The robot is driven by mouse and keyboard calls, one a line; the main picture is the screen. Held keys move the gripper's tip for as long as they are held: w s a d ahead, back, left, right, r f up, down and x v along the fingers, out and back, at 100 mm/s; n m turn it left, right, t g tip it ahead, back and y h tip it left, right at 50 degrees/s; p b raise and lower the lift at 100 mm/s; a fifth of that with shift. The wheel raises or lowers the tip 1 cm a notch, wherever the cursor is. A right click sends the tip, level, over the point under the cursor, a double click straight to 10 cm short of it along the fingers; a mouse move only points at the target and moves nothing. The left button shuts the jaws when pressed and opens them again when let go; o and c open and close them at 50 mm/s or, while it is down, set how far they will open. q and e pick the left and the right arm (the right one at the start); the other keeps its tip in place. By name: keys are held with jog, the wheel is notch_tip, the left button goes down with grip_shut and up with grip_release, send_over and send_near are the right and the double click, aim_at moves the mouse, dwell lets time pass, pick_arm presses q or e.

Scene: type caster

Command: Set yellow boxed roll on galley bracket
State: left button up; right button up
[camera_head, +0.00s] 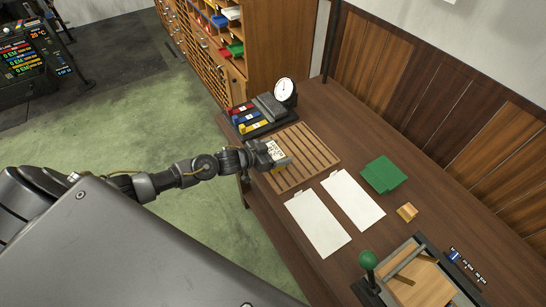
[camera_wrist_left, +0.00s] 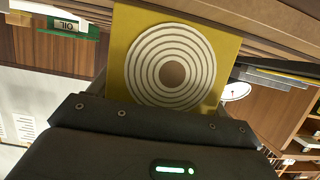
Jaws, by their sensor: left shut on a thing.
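My left gripper (camera_head: 268,155) is shut on the yellow boxed roll (camera_wrist_left: 172,60). In the left wrist view the box shows a yellow face with white concentric rings around a brown centre. The gripper is over the left edge of a slatted wooden rack (camera_head: 315,154) on the bench. I cannot tell whether the box touches the slats. I cannot identify the galley bracket for sure. My right gripper is not seen.
A dark stand with red, blue and yellow blocks (camera_head: 254,126) and a round dial (camera_head: 284,90) stands behind the rack. White sheets (camera_head: 318,222), green sheets (camera_head: 382,175), a small tan block (camera_head: 407,212) and a green-knobbed press (camera_head: 368,260) lie to the right.

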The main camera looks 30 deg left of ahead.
pick_arm(q)
jog(key=shift+r, duration=0.1)
jog(key=shift+r+b, duration=0.4)
jog(key=shift+r, duration=0.05)
jog(key=s+r, duration=0.1)
jog(key=r, duration=0.1)
jog(key=s+d+r+b, duration=0.1)
jog(key=s+r, duration=0.1)
jog(key=r, duration=0.1)
jog(key=s+d+r, duration=0.1)
jog(key=r, duration=0.1)
jog(key=shift+s+r+b, duration=0.25)
jog(key=shift+r+b, duration=0.1)
jog(key=shift+b, duration=0.05)
jog(key=s+d+r+b, duration=0.2)
jog(key=s+d+r, duration=0.2)
jog(key=s, duration=0.4)
jog(key=shift+s+a+f+b, duration=0.3)
jog(key=shift+f+b, duration=0.1)
jog(key=shift+f, duration=0.2)
jog(key=shift+s+a+f+b, duration=0.3)
jog(key=shift+f+b, duration=0.15)
jog(key=shift+f, duration=0.2)
jog(key=shift+s+a+f+b, duration=0.2)
jog(key=shift+s+f+b, duration=0.15)
jog(key=shift+f, duration=0.25)
